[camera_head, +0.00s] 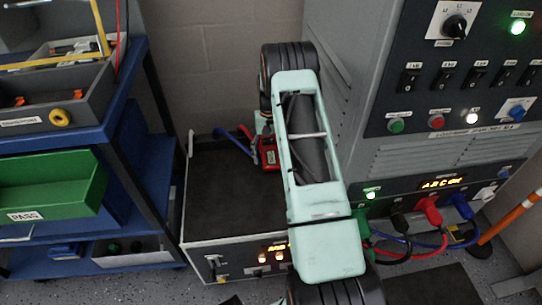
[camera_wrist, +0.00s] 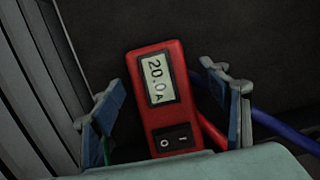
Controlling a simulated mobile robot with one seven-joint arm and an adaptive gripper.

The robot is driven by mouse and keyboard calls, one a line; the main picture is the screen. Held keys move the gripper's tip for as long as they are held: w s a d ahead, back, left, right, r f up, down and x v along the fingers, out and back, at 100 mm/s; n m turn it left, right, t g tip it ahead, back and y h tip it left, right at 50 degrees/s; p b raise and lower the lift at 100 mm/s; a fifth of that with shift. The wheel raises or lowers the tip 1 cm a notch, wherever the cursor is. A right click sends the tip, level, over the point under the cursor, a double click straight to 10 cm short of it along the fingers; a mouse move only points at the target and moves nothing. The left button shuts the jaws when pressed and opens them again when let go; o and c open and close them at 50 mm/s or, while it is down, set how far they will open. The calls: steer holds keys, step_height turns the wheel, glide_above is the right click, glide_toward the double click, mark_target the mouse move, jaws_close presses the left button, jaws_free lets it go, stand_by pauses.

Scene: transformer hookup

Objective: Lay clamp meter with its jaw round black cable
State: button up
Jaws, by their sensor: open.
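The red clamp meter (camera_wrist: 162,130) fills the middle of the wrist view, its display reading 20.0 A. It also shows in the head view (camera_head: 268,153) on or just above the dark top of a low unit. My gripper (camera_wrist: 163,80) is open, with one finger on each side of the meter's body and gaps visible. I cannot make out the meter's jaw or whether it surrounds any cable. A black cable (camera_head: 402,234) leaves a black plug at the right cabinet; its far run is hidden behind my arm.
A blue cable (camera_wrist: 285,130) and a red cable (camera_wrist: 212,131) run beside the meter. The tall grey cabinet (camera_head: 335,50) stands close on the right. A blue shelf rack (camera_head: 130,70) with bins is at left.

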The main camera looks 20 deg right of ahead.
step_height(320, 180, up, 12)
steer(key=w, duration=0.1)
steer(key=shift+w+d, duration=0.2)
steer(key=shift+w, duration=0.1)
stand_by(0.6)
